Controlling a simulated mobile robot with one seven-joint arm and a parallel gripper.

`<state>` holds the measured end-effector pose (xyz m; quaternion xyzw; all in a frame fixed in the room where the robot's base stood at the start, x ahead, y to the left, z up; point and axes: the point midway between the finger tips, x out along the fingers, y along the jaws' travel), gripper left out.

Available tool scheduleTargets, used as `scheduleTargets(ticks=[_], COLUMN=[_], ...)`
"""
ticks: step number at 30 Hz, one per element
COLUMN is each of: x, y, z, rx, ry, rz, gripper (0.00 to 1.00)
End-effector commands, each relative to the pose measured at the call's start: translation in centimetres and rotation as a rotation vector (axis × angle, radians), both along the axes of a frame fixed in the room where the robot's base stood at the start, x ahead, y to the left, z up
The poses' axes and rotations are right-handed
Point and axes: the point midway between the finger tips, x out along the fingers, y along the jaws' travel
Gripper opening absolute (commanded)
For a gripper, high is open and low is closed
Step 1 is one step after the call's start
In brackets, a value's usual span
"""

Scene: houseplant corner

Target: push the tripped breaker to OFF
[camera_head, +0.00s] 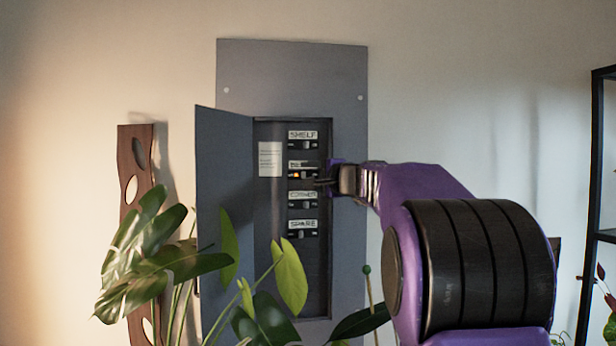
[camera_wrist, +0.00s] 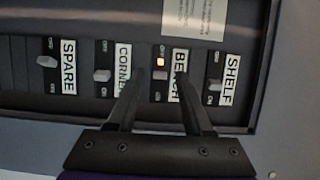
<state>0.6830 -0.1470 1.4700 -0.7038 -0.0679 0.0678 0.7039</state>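The breaker panel (camera_head: 345,100) is a grey wall box with its door open to the left. Several labelled breakers stand in a column inside. The BENCH breaker (camera_head: 296,175) has an orange light; in the wrist view its light (camera_wrist: 160,62) glows above a small pale lever (camera_wrist: 160,76). My gripper (camera_head: 318,182) is in front of that breaker, coming from the right. In the wrist view my gripper (camera_wrist: 158,78) has its two fingers apart, one on each side of the BENCH lever, partly covering the CORNER and BENCH labels. I cannot tell whether they touch it.
The SHELF (camera_head: 303,140), CORNER (camera_head: 303,200) and SPARE (camera_head: 303,229) breakers sit close above and below. The open door (camera_head: 222,190) stands to the left. A leafy plant (camera_head: 150,260) rises in front of the panel's lower part. A black shelf frame (camera_head: 597,160) is at the right.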

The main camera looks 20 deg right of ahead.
Motion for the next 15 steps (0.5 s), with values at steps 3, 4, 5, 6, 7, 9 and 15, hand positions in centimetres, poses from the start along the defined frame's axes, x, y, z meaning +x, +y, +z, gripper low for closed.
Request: scheduleTargets(ticks=[3,4,5,6,7,9,15], x=[0.0,0.0,0.0,0.0,0.0,0.0,0.0], y=[0.01,0.01,0.01,0.02,0.02,0.02,0.05], z=[0.0,0.0,0.0,0.0,0.0,0.0,-0.02], rx=[0.0,0.0,0.0,0.0,0.0,0.0,0.0], ry=[0.0,0.0,0.0,0.0,0.0,0.0,0.0], rz=[0.0,0.0,0.0,0.0,0.0,0.0,-0.001], gripper=[0.27,0.22,0.17,0.09,0.04,0.0,0.0])
